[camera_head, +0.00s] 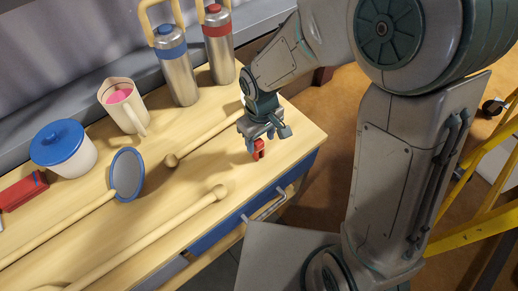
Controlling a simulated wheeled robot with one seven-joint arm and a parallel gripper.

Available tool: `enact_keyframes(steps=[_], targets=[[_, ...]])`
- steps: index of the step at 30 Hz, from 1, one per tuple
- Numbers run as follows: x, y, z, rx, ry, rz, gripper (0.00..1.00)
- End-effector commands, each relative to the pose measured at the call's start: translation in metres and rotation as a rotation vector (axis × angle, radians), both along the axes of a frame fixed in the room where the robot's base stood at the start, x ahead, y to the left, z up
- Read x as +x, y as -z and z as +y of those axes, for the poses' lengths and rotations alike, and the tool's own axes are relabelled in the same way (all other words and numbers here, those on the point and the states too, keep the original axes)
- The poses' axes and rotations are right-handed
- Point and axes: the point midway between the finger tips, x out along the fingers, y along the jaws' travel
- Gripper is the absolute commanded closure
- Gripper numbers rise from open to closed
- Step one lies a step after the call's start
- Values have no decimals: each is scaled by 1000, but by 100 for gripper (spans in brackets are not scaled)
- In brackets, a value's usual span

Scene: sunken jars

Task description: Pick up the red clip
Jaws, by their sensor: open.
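The red clip (259,149) is on the wooden bench top near its right front edge, in the head view. My gripper (262,137) is directly above it, pointing down, with its fingers open at the clip's upper part. The fingers partly hide the clip. I cannot tell whether they touch it.
Two wooden rods (150,234) lie left of the clip. A blue-rimmed round paddle (127,174), a blue-lidded pot (65,150), a jug (122,105) and two metal flasks (177,75) stand further left and back. A yellow frame (470,165) is at right.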

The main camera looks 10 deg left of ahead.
Motion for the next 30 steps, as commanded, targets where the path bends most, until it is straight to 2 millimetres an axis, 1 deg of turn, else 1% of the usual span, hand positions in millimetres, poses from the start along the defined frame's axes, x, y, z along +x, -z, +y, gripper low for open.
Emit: enact_keyframes(steps=[4,9,12,15,21,22,23,24,27,30], targets=[[0,12,2,-2,-1,1,47],[-1,39,7,-2,-2,3,47],[0,50,6,-1,0,1,47],[0,55,6,-1,0,1,47],[0,54,6,1,0,-1,47],[0,54,6,1,0,-1,50],[0,54,6,1,0,-1,58],[0,54,6,0,1,0,70],[0,54,6,0,1,0,95],[0,54,6,0,1,0,95]])
